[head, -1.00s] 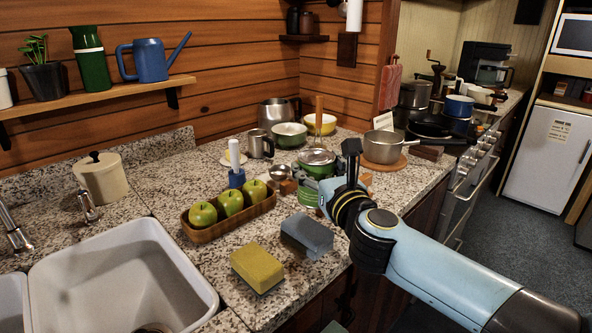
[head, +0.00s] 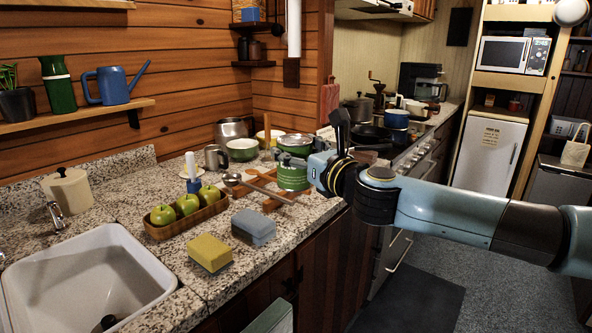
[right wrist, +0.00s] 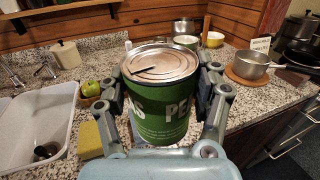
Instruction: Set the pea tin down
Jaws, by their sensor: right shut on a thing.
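The pea tin (right wrist: 160,100) is green with pale lettering and a silver lid, and it stands upright in the right wrist view. My right gripper (right wrist: 162,88) is shut on it, with fingers on both sides of the tin. In the head view the green tin (head: 293,174) shows just left of my right gripper (head: 312,165), over the right part of the counter (head: 215,262). I cannot tell whether its base touches the counter. My left gripper is not in view.
A wooden cross-shaped trivet (head: 268,201) and a ladle (head: 232,180) lie left of the tin.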

